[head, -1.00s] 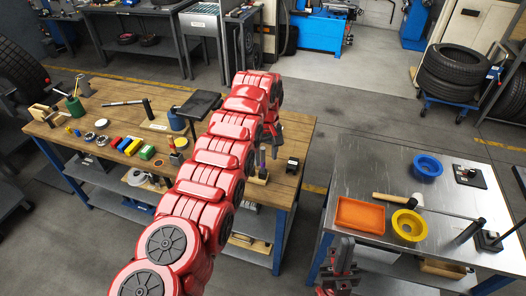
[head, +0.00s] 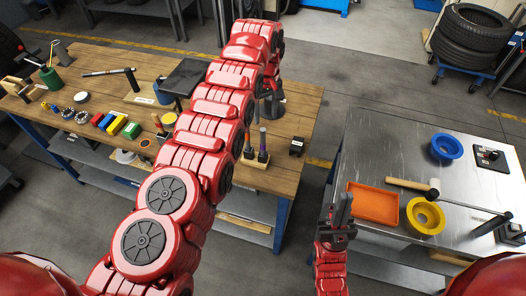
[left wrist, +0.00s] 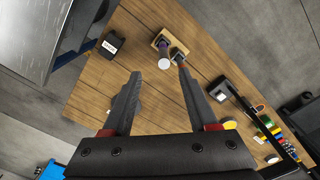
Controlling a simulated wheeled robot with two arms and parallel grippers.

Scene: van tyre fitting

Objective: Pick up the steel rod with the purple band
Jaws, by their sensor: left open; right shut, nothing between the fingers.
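The steel rod with the purple band (head: 263,149) stands upright in a small wooden block (head: 257,163) near the right end of the wooden bench. The left wrist view shows the rod (left wrist: 164,60) nearly end-on, its purple band partly hidden. A second rod with an orange-red part (head: 248,147) stands beside it in the block. My left gripper (left wrist: 160,74) is open and empty, pointing down towards the bench; the rod appears beyond its fingertips, apart from them. In the head view the red arm partly hides this gripper. My right gripper (head: 342,207) is shut and empty by the metal table.
A small black box (head: 296,146) stands right of the block. Coloured blocks (head: 115,123) and tools lie left on the wooden bench (head: 300,110). The metal table (head: 385,140) holds an orange tray (head: 373,204), a mallet (head: 408,184) and yellow and blue rings.

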